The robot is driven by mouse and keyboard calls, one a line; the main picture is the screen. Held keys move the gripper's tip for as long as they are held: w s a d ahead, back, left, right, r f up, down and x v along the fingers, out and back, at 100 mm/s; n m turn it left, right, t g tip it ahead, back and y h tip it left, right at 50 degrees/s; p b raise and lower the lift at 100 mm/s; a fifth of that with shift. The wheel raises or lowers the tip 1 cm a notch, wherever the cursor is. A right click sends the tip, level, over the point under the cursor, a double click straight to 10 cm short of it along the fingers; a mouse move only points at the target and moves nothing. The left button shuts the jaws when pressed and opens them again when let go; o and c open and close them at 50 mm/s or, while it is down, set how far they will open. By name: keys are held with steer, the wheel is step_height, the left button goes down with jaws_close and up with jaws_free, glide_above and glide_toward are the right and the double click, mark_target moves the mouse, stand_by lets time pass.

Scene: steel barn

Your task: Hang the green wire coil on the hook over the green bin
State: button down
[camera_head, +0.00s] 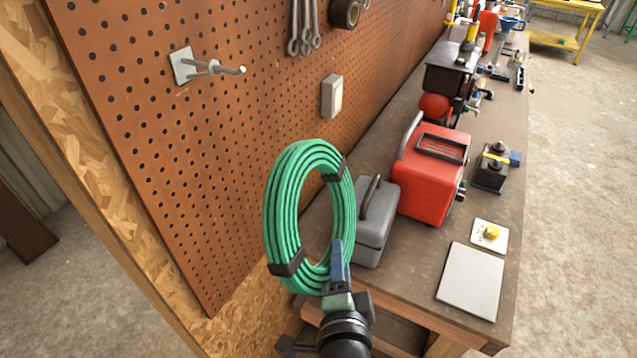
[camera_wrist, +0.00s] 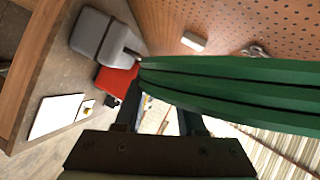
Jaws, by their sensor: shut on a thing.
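The green wire coil (camera_head: 278,212) is a thick ring of several turns with black ties. It is held upright in the air, beside the pegboard and above the bench's near end. My gripper (camera_head: 339,262) is shut on the lower right of the ring. In the wrist view the coil (camera_wrist: 235,88) stretches from the fingers (camera_wrist: 155,112) to the right edge. A metal hook (camera_head: 216,68) with a light square plate sticks out of the pegboard, up and left of the coil, apart from it. No green bin shows in either view.
The pegboard (camera_head: 220,150) rises along the left. On the bench (camera_head: 400,255) stand a grey toolbox (camera_head: 375,225), close behind the coil, and a red case (camera_head: 425,185). A grey switch box (camera_head: 332,97) and wrenches (camera_head: 305,30) are on the board. Space around the hook is clear.

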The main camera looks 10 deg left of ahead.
steer(key=w+a+r+m+t+y+p, duration=0.1)
steer(key=a+r+m+y+p, duration=0.2)
steer(key=r, duration=1.1)
steer(key=shift+n, duration=0.4)
steer(key=shift+w+a+f, duration=0.1)
steer(key=shift+w+a, duration=0.3)
steer(key=shift+a, duration=0.9)
steer(key=shift+w+a+f, duration=0.1)
steer(key=shift+w+a, duration=0.35)
steer(key=shift+a, duration=0.85)
steer(key=shift+w+a, duration=0.4)
steer(key=shift+a, duration=0.9)
steer(key=shift+w+a+f+b, duration=0.15)
steer(key=shift+w+a+f, duration=0.1)
steer(key=shift+a, duration=0.45)
steer(key=shift+w+a+f+b, duration=0.15)
steer(key=shift+w+a, duration=0.1)
steer(key=shift+a, duration=0.45)
steer(key=shift+w+a+f+b, duration=0.15)
steer(key=shift+w+a+f, duration=0.1)
steer(key=shift+a, duration=0.45)
